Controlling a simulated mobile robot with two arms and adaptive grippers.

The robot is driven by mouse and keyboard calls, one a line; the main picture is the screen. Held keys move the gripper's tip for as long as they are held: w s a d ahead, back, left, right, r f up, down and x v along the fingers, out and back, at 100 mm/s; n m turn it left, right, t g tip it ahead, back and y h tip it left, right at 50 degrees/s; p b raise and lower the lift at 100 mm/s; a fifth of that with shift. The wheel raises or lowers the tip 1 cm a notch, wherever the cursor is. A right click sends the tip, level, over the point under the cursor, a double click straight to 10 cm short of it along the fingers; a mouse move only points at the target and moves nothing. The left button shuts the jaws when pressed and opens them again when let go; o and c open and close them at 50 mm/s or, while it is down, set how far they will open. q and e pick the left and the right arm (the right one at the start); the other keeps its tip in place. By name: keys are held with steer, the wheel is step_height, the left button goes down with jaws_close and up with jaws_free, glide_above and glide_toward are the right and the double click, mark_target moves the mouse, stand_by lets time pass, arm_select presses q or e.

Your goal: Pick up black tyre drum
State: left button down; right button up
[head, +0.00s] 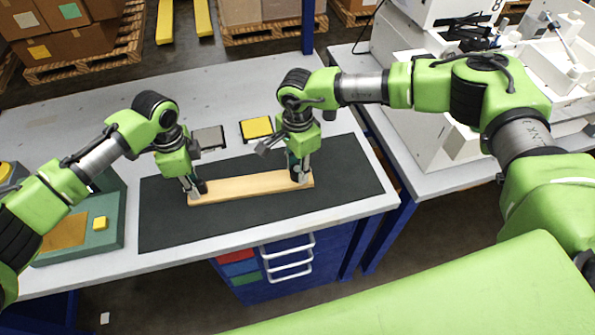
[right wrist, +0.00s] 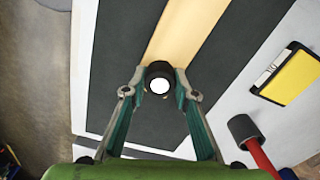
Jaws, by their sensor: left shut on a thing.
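A long pale wooden board (head: 245,187) lies on the dark mat (head: 335,180). In the right wrist view, a short black drum with a white centre (right wrist: 159,79) sits at the end of the board. My right gripper (right wrist: 159,85) has its fingers on both sides of this drum; whether they press on it is unclear. In the head view, my right gripper (head: 298,175) is at the board's right end. My left gripper (head: 195,193) is shut at the board's left end, on a small dark piece (head: 202,186) mostly hidden by the fingers.
Behind the mat lie a yellow-topped pad (head: 256,128) and a grey pad (head: 209,137). A green tray (head: 112,232) with a yellow block stands at left. White machinery (head: 425,120) stands at right. A red-handled black cylinder (right wrist: 243,128) is beside my right gripper.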

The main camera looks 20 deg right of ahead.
mark_target(298, 169)
step_height(298, 169, up, 10)
steer(key=shift+r, duration=0.1)
arm_select(q)
steer(key=c, duration=1.8)
jaws_free()
steer(key=shift+c, duration=0.2)
step_height(298, 169, up, 12)
